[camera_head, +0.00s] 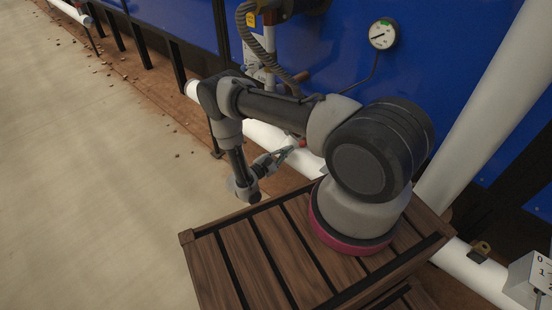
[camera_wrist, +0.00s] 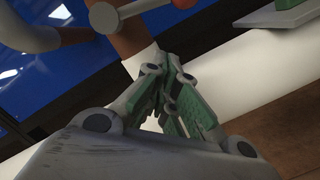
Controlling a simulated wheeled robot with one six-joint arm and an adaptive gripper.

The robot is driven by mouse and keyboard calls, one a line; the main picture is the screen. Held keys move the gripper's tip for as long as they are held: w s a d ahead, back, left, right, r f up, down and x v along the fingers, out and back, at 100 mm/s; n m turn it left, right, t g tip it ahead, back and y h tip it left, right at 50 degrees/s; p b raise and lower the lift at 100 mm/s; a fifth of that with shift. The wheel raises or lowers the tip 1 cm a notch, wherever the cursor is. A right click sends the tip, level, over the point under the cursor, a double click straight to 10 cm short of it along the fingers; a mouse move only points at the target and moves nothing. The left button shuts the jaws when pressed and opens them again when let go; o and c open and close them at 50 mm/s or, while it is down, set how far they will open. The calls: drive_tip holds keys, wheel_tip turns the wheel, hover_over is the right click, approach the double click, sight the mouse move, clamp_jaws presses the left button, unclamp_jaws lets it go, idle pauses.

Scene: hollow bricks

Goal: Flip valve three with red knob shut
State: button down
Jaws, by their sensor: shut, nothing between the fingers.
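A small red knob (camera_head: 302,142) shows at the white pipe, just beyond the tips of my gripper (camera_head: 288,152) in the head view. The gripper is shut and empty, low in front of the pipe. In the wrist view my gripper (camera_wrist: 170,80) has its green-padded fingers together, pointing at the pipe. A grey lever (camera_wrist: 130,10) with a red end (camera_wrist: 184,3) is at the top edge. No valve number is readable.
A white pipe (camera_head: 262,133) runs along a blue wall (camera_head: 340,70). A round gauge (camera_head: 383,33) and a ribbed hose (camera_head: 262,50) hang above. A slatted wooden crate (camera_head: 250,260) stands under my arm. A switch box (camera_head: 530,280) is at the lower right. The concrete floor at left is open.

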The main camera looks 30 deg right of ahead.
drive_tip(key=shift+s+d+r, duration=0.25)
drive_tip(key=shift+s+r, duration=0.4)
drive_tip(key=shift+r, duration=0.05)
drive_tip(key=shift+s+d+r, duration=0.25)
drive_tip(key=shift+s+r, duration=0.35)
drive_tip(key=shift+r, duration=0.05)
drive_tip(key=shift+s+d+r+n, duration=0.15)
drive_tip(key=shift+s+r+n, duration=0.35)
drive_tip(key=shift+n, duration=0.2)
